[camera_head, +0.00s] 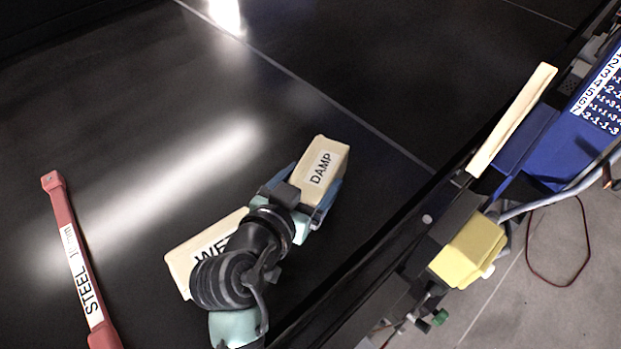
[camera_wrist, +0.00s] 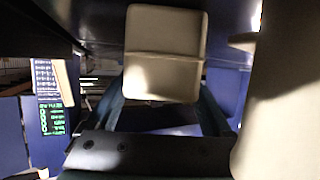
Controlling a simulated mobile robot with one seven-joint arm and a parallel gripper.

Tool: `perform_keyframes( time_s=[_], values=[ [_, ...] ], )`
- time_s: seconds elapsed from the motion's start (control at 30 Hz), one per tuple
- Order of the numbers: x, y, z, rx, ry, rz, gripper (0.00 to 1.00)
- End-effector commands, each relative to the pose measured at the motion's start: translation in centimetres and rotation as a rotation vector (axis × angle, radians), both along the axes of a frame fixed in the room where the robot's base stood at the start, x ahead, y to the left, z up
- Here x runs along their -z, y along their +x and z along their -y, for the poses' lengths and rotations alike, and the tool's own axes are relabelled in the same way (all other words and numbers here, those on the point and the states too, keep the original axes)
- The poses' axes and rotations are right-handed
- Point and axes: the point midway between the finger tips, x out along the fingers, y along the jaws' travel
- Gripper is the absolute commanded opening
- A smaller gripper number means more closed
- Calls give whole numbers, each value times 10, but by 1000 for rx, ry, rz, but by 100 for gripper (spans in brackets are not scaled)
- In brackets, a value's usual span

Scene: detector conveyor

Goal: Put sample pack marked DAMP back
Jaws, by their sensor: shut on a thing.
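The cream sample pack marked DAMP (camera_head: 323,168) is between the fingers of my gripper (camera_head: 307,190) in the head view, over the black conveyor belt (camera_head: 390,110). My gripper is shut on it. In the wrist view the pack (camera_wrist: 165,52) shows as a pale block at the far end of the fingers, its label not visible. I cannot tell whether the pack touches the belt. A second cream pack with a label reading "WE" (camera_head: 185,262) lies on the belt to the left, partly hidden by my arm. It seems to be the pale block at the right of the wrist view (camera_wrist: 285,100).
A red bar labelled STEEL (camera_head: 75,262) lies on the belt at the left. A cream strip (camera_head: 513,118), a blue panel (camera_head: 560,150) and a yellow block (camera_head: 468,250) are along the belt's right edge. The belt beyond the gripper is clear.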

Motion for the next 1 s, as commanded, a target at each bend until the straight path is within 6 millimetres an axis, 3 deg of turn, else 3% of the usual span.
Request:
perform_keyframes(
  time_s=[0.03,0.07,0.1,0.47,0.67,1.0],
  values=[
    [1,0,0,0,1,5,0],
    [2,0,0,0,0,0,90],
    [1,0,0,0,0,0,97],
    [-5,0,0,-1,0,0,100],
    [-11,-26,-11,-3,0,2,100],
    [-38,-85,-36,-3,1,4,100]
  ],
)
